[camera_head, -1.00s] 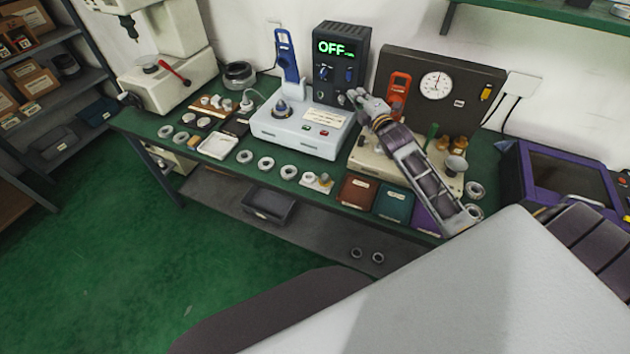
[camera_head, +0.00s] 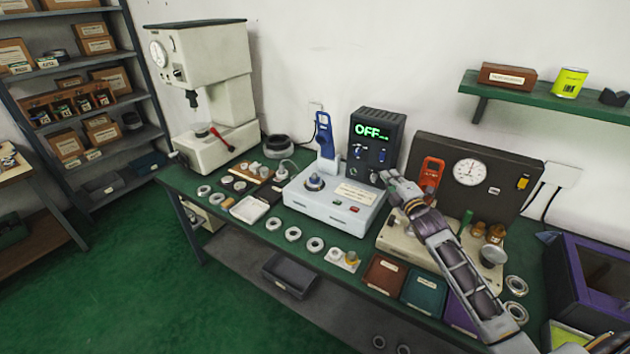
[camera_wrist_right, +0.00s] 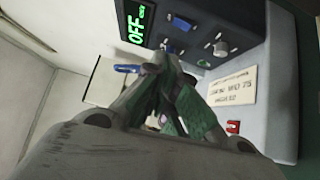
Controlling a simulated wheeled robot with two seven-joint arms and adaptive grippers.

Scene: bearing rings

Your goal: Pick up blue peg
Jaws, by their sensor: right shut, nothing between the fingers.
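No object is clearly a blue peg. A small blue-grey piece (camera_head: 315,183) stands on the white machine (camera_head: 295,197), and a taller blue tool-like part (camera_head: 325,135) stands behind it. My right gripper (camera_head: 385,176) is in front of the dark control box (camera_head: 377,142), right of both blue parts. In the right wrist view its fingers (camera_wrist_right: 168,60) are together and hold nothing. A blue part (camera_wrist_right: 128,69) shows just left of the fingers there; the small piece cannot be made out. My left gripper is out of view.
An orange-handled part (camera_head: 430,172) and a dark gauge panel (camera_head: 480,177) stand right of my gripper. Several metal rings lie along the bench's front, near brown (camera_head: 384,275) and teal (camera_head: 423,289) trays. A tall press (camera_head: 208,95) stands at the left.

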